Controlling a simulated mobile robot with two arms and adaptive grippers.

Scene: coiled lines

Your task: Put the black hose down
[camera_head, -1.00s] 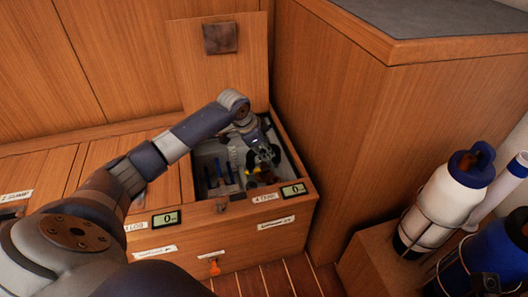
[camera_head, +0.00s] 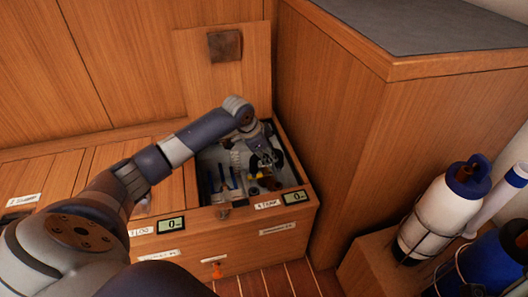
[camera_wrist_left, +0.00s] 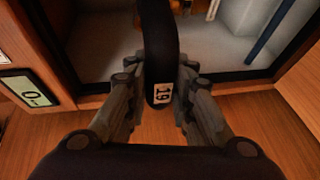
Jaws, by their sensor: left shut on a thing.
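My left gripper (camera_head: 264,160) reaches into the open locker bin (camera_head: 217,155). In the left wrist view the left gripper (camera_wrist_left: 160,85) is shut on the black hose (camera_wrist_left: 160,45), with a finger on each side of it. The hose is a thick dark band with a white tag reading 19 near its lower end. It runs up out of the picture, so its far part is hidden. In the head view the hose is too small and dark to tell from the gripper. I cannot tell whether it touches the bin floor. My right gripper is not in view.
Blue upright items (camera_head: 222,180) and a brown round item (camera_head: 272,183) are in the bin. Its raised lid (camera_head: 215,85) stands behind. A tall wooden cabinet (camera_head: 345,130) borders it on the right. A white bottle (camera_head: 445,205) stands in a rack at the right.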

